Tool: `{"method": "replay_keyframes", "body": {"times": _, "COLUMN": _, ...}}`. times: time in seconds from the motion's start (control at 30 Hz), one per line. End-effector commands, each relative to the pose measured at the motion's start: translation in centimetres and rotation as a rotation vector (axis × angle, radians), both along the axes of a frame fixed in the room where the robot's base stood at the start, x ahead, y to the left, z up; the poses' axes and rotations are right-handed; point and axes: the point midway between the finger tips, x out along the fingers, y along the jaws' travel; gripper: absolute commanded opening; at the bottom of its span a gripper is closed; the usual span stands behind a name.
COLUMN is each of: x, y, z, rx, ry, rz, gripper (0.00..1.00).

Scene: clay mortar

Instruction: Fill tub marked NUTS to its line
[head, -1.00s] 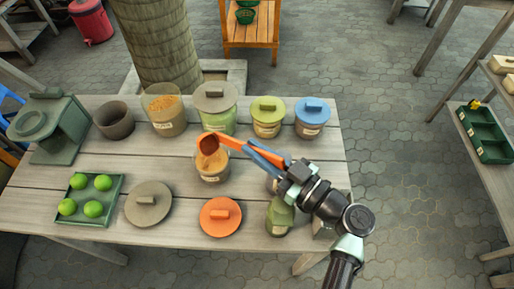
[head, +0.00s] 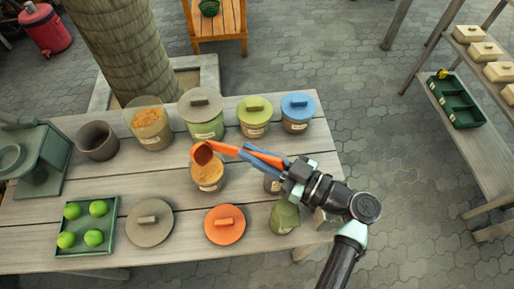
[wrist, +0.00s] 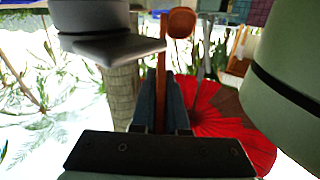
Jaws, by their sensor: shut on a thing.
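My gripper (head: 264,158) has its blue fingers shut on the handle of an orange scoop (head: 230,149). The scoop's bowl is over an open tub (head: 208,182) with orange-brown contents near its top. I cannot tell whether the bowl holds anything. The scoop (wrist: 160,75) also shows upright between the fingers in the wrist view. A larger clear open tub (head: 150,125) with similar contents stands behind to the left. Lidded tubs in grey (head: 203,118), olive (head: 254,118) and blue (head: 297,113) stand along the back. Labels are too small to read, so I cannot tell which says NUTS.
A grey lid (head: 150,222) and an orange lid (head: 225,225) lie at the front. A green tray (head: 110,207) of green fruit is at front left. A dark empty-looking pot (head: 97,141) stands back left. A green pouch (head: 285,217) and a partly hidden tub (head: 271,185) are beneath my arm.

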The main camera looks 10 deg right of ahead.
Motion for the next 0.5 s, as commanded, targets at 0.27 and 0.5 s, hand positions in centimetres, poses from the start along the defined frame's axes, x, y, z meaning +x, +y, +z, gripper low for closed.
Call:
{"method": "replay_keyframes", "body": {"times": 0.27, "x": 0.8, "y": 0.8, "z": 2.3, "rx": -0.086, "ry": 0.088, "rz": 0.001, "gripper": 0.0}}
{"method": "replay_keyframes", "body": {"times": 0.5, "x": 1.4, "y": 1.4, "z": 3.4, "rx": -0.166, "ry": 0.169, "rz": 0.001, "gripper": 0.0}}
